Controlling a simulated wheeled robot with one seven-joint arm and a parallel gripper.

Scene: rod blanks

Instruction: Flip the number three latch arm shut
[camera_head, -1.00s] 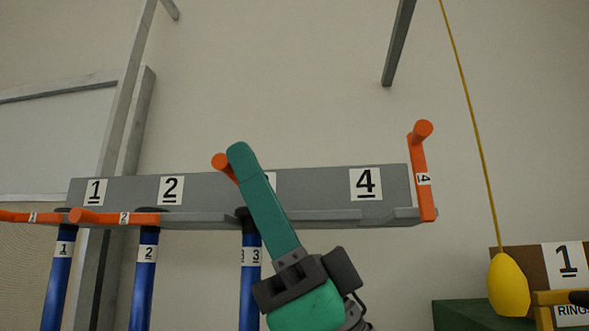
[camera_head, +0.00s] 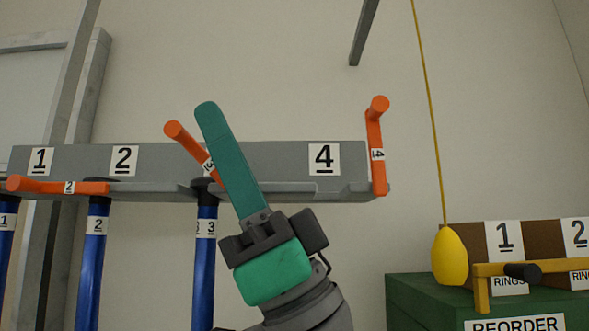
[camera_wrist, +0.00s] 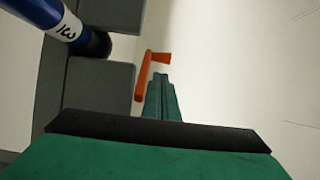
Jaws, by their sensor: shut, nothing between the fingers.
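The number three latch arm (camera_head: 188,143) is orange and slants up and to the left from the grey rail, partly open. Its lower end and the rail's number 3 plate are hidden behind my gripper. My gripper (camera_head: 207,108) is shut and empty, its green fingers pointing up just right of the latch arm in the head view. I cannot tell whether they touch. The blue rod marked 3 (camera_head: 204,260) hangs below this latch. In the wrist view the orange arm (camera_wrist: 151,75) shows just beyond the fingertips (camera_wrist: 162,80), with rod 3 (camera_wrist: 60,25) at upper left.
The grey rail (camera_head: 270,160) spans the wall. Latch arm 2 (camera_head: 60,187) lies flat across the rail, and latch arm 4 (camera_head: 376,150) stands upright. A yellow float (camera_head: 449,257) hangs on a cord at right, by a green cabinet (camera_head: 415,300) with brown bins.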

